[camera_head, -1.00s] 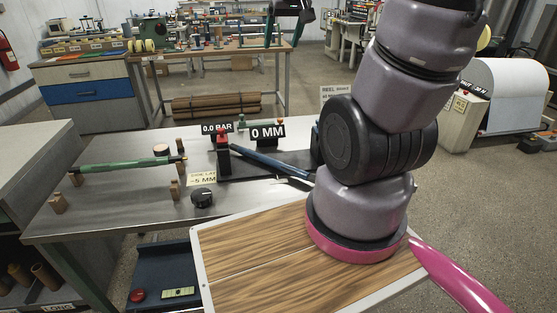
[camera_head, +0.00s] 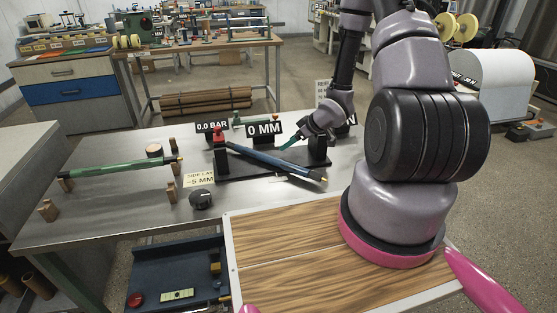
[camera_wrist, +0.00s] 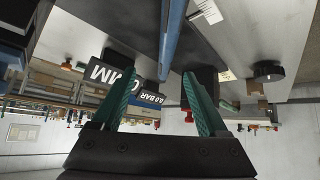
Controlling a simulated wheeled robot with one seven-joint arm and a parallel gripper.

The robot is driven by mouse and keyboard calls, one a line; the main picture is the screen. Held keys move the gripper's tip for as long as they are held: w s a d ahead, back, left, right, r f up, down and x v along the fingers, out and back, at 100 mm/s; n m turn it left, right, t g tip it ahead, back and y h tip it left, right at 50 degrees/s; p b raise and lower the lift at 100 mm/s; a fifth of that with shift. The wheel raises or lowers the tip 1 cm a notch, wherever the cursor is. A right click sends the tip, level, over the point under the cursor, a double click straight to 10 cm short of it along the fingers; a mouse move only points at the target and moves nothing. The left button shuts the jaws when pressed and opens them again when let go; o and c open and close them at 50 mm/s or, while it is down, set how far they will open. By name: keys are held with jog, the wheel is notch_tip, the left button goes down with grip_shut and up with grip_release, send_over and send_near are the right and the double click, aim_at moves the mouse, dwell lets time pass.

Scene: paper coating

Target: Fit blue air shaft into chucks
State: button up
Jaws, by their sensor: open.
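The blue air shaft (camera_head: 272,160) lies slanted over a black stand (camera_head: 237,173) on the steel table. Its left end is near the red-topped left chuck post (camera_head: 220,150). Its yellow-marked right end points toward the front, apart from the right black chuck post (camera_head: 318,150). My gripper (camera_head: 288,143) has teal fingers and is behind the shaft, near the right post. In the wrist view my gripper (camera_wrist: 160,103) is open and empty, and the blue shaft (camera_wrist: 172,40) runs beyond the fingertips, roughly in line with the gap. I cannot tell if the fingers touch it.
A green shaft (camera_head: 120,168) rests on wooden supports at the left. A black knob (camera_head: 201,199) and a side-lay sign (camera_head: 199,181) stand in front of the stand. Display signs (camera_head: 264,128) rise behind it. A blue tray (camera_head: 180,270) sits below the table edge.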

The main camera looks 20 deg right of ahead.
aim_at(273, 158)
jog(key=shift+s+a+f+y, duration=0.15)
jog(key=shift+s+a+f, duration=0.1)
jog(key=shift+f, duration=0.25)
jog(key=shift+s+a+f+y, duration=0.1)
jog(key=shift+s+f+y, duration=0.1)
jog(key=shift+f, duration=0.3)
jog(key=x, duration=1)
jog(key=shift+w+d+f, duration=0.1)
jog(key=shift+w+f, duration=0.1)
jog(key=shift+f, duration=0.1)
grip_shut()
jog(key=shift+r, duration=0.1)
